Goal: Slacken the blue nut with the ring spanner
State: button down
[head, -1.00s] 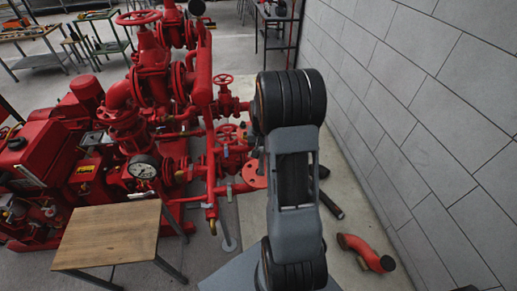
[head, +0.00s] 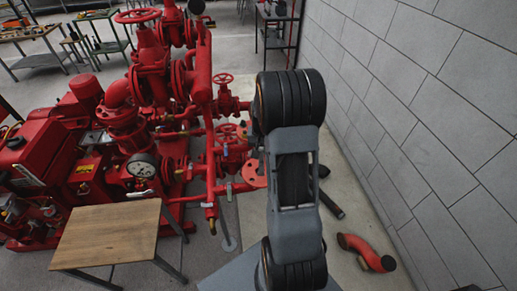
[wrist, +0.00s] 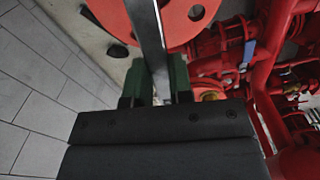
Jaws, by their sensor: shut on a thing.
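My gripper (wrist: 158,82) shows in the wrist view with its two green-padded fingers shut on the grey metal shank of the spanner (wrist: 149,42). The shank runs up out of the top of that view, so its ring end is hidden. It passes in front of a round red flange (wrist: 197,12) with bolt holes. I cannot make out the blue nut for certain in either view, nor whether the spanner touches it. A small blue piece (wrist: 249,51) shows on the red pipework to the right. In the head view my arm hides the gripper and spanner.
The red pumpset (head: 125,120) with pipes, valves and a gauge (head: 141,166) fills the left and middle. A grey block wall (head: 420,110) bounds the right. A wooden-topped table (head: 108,235) stands front left. A loose red pipe elbow (head: 362,250) lies on the floor by the wall.

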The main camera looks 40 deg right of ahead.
jog(key=shift+f+b, duration=0.7)
jog(key=shift+f, duration=0.25)
jog(key=shift+d, duration=0.1)
jog(key=shift+s+d+r+n, duration=0.1)
jog(key=shift+s+d+n, duration=0.35)
jog(key=shift+d+n, duration=0.4)
jog(key=shift+s+d+n, duration=0.4)
jog(key=shift+d+n, duration=0.35)
jog(key=shift+d, duration=0.05)
jog(key=d+n, duration=0.9)
jog(key=d, duration=0.1)
jog(key=shift+w+d, duration=0.3)
jog(key=shift+d, duration=0.05)
jog(key=shift+b, duration=0.3)
jog(key=shift+s+a+r, duration=0.1)
jog(key=shift+a, duration=0.2)
jog(key=shift+r, duration=0.15)
dwell(0.4)
